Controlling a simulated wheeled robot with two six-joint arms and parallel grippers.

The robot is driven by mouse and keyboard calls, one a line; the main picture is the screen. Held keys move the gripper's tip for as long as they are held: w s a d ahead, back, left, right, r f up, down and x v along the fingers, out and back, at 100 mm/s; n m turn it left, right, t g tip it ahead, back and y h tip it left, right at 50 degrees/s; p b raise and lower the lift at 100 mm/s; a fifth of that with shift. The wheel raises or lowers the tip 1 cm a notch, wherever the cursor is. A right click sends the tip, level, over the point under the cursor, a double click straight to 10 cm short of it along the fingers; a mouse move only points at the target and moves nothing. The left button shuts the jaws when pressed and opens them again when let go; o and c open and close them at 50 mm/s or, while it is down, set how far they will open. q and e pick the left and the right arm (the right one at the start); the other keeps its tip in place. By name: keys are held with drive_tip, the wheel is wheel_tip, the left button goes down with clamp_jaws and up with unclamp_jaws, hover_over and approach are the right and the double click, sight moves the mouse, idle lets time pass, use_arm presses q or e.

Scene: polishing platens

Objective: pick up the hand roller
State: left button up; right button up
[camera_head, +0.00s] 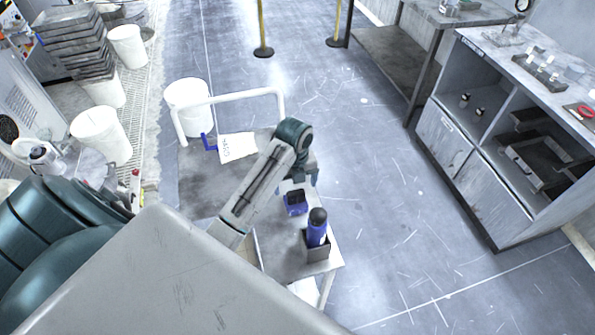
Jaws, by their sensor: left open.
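My left arm reaches in from the lower left over a grey cart (200,187). My left gripper (300,182) is open and points down over the cart's right side. Just below it in the picture lies a small dark block with blue parts (295,203); I cannot tell whether the fingers touch it. A blue piece (208,142) sits beside a white labelled sheet (238,147) toward the cart's back. Either blue item could be the hand roller; they are too small to tell. My right gripper is not in view.
A blue bottle with a dark cap (317,228) stands in a grey holder (316,253) at the cart's front right corner. The cart has a white handle rail (235,97).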

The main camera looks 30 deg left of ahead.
sight(296, 192)
use_arm(q)
drive_tip(key=shift+s+f+p, duration=0.2)
drive_tip(key=shift+f+p, duration=0.1)
drive_tip(key=shift+f, duration=0.65)
drive_tip(key=shift+w+f, duration=0.1)
drive_tip(key=shift+f, duration=0.2)
drive_tip(key=shift+w+f+p, duration=0.15)
drive_tip(key=shift+f+p, duration=0.2)
drive_tip(key=shift+p, duration=0.1)
wheel_tip(296, 192, down, 4)
drive_tip(key=shift+r+p, duration=0.25)
drive_tip(key=shift+p, duration=0.65)
drive_tip(key=shift+f, duration=0.5)
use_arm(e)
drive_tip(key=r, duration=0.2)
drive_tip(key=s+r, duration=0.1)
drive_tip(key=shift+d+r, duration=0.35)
use_arm(q)
drive_tip(key=c, duration=1.3)
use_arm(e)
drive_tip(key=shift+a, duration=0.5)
use_arm(q)
drive_tip(key=shift+w+r, duration=0.1)
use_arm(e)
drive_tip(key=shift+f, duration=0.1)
